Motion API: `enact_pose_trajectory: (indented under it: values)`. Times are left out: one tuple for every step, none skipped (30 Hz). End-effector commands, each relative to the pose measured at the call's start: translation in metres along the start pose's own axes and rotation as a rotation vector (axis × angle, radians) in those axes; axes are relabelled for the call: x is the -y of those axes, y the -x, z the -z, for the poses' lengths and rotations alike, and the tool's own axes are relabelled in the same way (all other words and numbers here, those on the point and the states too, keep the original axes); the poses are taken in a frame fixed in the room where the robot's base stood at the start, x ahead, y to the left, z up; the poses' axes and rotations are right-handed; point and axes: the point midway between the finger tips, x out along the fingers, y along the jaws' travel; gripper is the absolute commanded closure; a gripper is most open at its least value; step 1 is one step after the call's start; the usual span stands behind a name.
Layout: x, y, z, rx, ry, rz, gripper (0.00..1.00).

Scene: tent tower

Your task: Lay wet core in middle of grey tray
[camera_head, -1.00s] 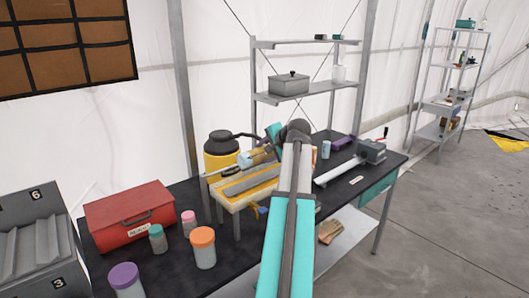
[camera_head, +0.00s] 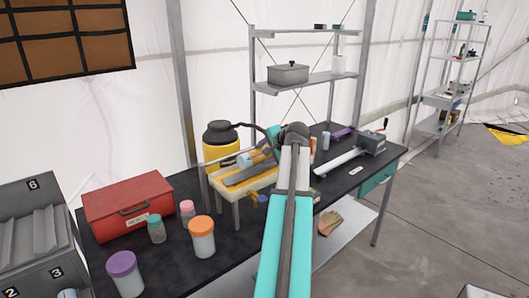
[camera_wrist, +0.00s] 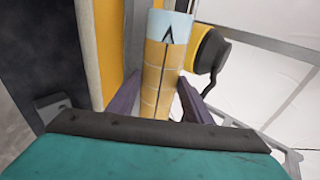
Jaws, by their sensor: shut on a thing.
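The wet core is a tan cylinder with dark lines and a pale blue end bearing a black arrow (camera_wrist: 160,72). It sits between the purple fingers of my gripper (camera_wrist: 160,100), which is shut on it. In the head view the core (camera_head: 245,160) is held roughly lengthwise above a pale stand with yellow edging. A grey tray-like strip (camera_head: 244,177) lies along the stand's top, just below the core. Whether they touch is unclear. My arm hides part of the gripper and the stand's right end.
A yellow tank with a black lid (camera_head: 219,143) stands close behind the stand. A red toolbox (camera_head: 128,206) and several lidded jars, one orange-lidded (camera_head: 202,238), are to the left. A grey grooved, numbered rack (camera_head: 38,235) is at far left.

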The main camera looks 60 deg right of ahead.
Motion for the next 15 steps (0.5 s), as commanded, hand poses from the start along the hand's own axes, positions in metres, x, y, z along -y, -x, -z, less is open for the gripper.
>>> enact_pose_trajectory:
  values:
    - [-0.002,-0.002,0.0,-0.001,0.0,0.002,1.0]
    - [-0.003,-0.003,0.0,-0.001,0.0,0.002,1.0]
    - [-0.005,-0.004,0.0,-0.001,0.0,0.003,1.0]
    - [-0.006,-0.005,0.0,-0.001,0.0,0.003,1.0]
    - [-0.007,-0.005,0.0,-0.001,0.0,0.003,1.0]
    - [-0.008,-0.007,-0.001,-0.001,0.0,0.003,1.0]
    - [-0.01,-0.008,-0.001,-0.001,0.0,0.003,1.0]
    - [-0.011,-0.009,-0.001,-0.001,0.0,0.003,1.0]
    - [-0.012,-0.01,-0.001,-0.002,0.0,0.003,1.0]
    - [-0.013,-0.011,-0.001,-0.002,0.0,0.003,1.0]
    - [-0.015,-0.011,-0.001,-0.002,0.0,0.003,1.0]
    - [-0.016,-0.013,-0.001,-0.002,-0.001,0.003,1.0]
    - [-0.017,-0.013,-0.001,-0.002,-0.001,0.003,1.0]
    - [-0.018,-0.014,-0.001,-0.002,-0.001,0.003,1.0]
    - [-0.019,-0.015,-0.001,-0.002,-0.001,0.003,1.0]
